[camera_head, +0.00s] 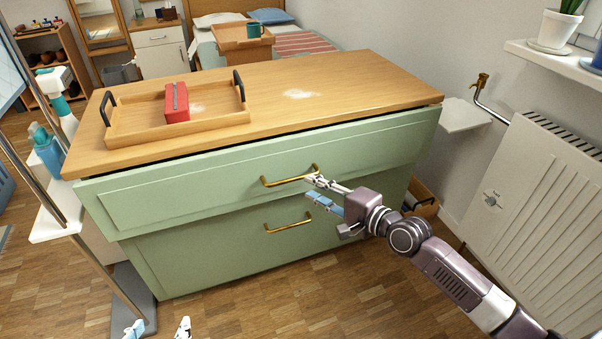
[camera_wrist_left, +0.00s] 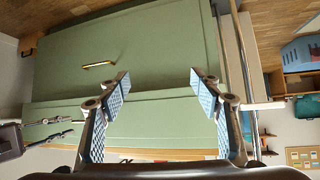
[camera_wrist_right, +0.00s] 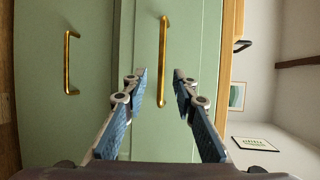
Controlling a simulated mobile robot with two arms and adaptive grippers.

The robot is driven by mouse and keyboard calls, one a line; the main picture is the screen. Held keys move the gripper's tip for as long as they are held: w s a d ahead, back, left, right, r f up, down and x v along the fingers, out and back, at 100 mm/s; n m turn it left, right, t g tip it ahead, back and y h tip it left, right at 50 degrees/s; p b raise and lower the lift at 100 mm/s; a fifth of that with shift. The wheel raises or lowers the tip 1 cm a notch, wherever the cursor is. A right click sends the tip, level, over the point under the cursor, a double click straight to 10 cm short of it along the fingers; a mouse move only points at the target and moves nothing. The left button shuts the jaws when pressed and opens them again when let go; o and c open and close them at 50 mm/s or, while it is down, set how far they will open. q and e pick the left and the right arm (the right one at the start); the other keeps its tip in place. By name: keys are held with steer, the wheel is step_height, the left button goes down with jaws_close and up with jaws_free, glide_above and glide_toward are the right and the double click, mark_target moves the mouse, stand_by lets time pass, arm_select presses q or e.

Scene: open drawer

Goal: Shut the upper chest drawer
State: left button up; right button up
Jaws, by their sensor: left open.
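The green chest has an upper drawer (camera_head: 185,190) that stands slightly out, with a dark gap under the wooden top. Its brass handle (camera_head: 290,180) is also in the right wrist view (camera_wrist_right: 163,60). The lower drawer (camera_head: 200,255) has a similar handle (camera_head: 288,224) and looks flush or set back. My right gripper (camera_head: 314,188) is open at the right end of the upper handle. In its wrist view the handle appears between the fingers; contact is unclear. My left gripper (camera_head: 158,328) is open and empty, low before the chest's left side.
A wooden tray (camera_head: 215,119) with a red box (camera_head: 177,101) sits on the chest top. A white radiator (camera_head: 540,210) stands at the right. A metal stand with a white shelf (camera_head: 50,225) is close at the left. The floor in front of the chest is clear.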

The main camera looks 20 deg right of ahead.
mark_target(298, 179)
steer(key=b+x, duration=0.2)
steer(key=x, duration=0.5)
steer(key=shift+r, duration=0.1)
arm_select(q)
steer(key=w+d+r+t+h, duration=0.1)
steer(key=w+d+r+t, duration=0.1)
steer(key=w+r+t, duration=0.3)
step_height(298, 179, up, 5)
steer(key=shift+d+f+h, duration=0.1)
steer(key=shift+d+h, duration=0.2)
steer(key=shift+d, duration=0.05)
arm_select(e)
steer(key=shift+w+a, duration=0.1)
steer(key=shift+w, duration=0.1)
steer(key=shift+c, duration=0.3)
jaws_close()
